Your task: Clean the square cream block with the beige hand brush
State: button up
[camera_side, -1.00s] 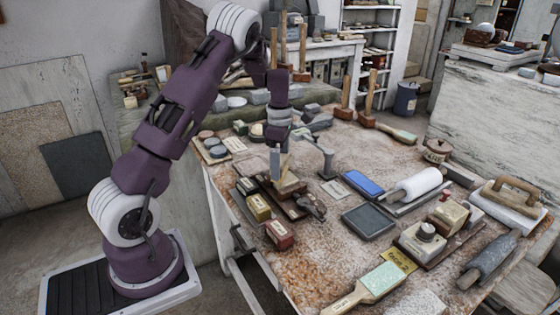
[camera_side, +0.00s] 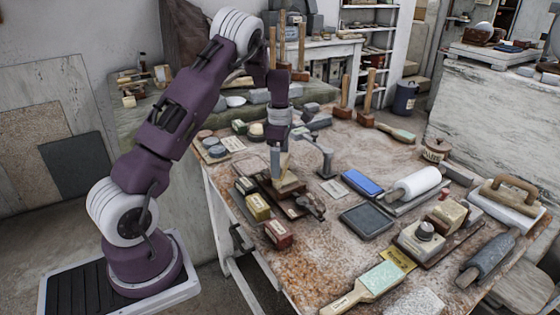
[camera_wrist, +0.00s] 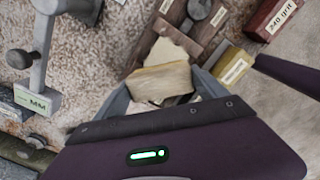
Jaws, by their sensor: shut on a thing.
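My gripper (camera_side: 280,168) points down over the left part of the workbench. It is shut on a beige piece, which I take to be the hand brush (camera_wrist: 160,80); in the wrist view it lies between the fingers. The square cream block (camera_side: 289,186) sits right under the gripper, on a dark wooden board. A pale edge of the block (camera_wrist: 172,52) shows beyond the brush in the wrist view. The brush is low at the block and looks to be touching it, but its underside and the contact are hidden.
A grey metal stand (camera_side: 324,160) rises close right of the gripper. Yellow (camera_side: 258,206) and red (camera_side: 279,234) grit blocks lie in front. A blue block (camera_side: 362,182), a grey slab (camera_side: 367,220) and a green-headed brush (camera_side: 372,285) lie to the right. Bare bench shows at front centre.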

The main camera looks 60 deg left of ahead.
jog(key=shift+s+d, duration=1.25)
jog(key=shift+d, duration=0.05)
jog(key=shift+w+a, duration=1.55)
jog(key=shift+a, duration=0.05)
jog(key=shift+s+d, duration=1.6)
jog(key=shift+w+a+r, duration=0.7)
jog(key=shift+w+a, duration=0.1)
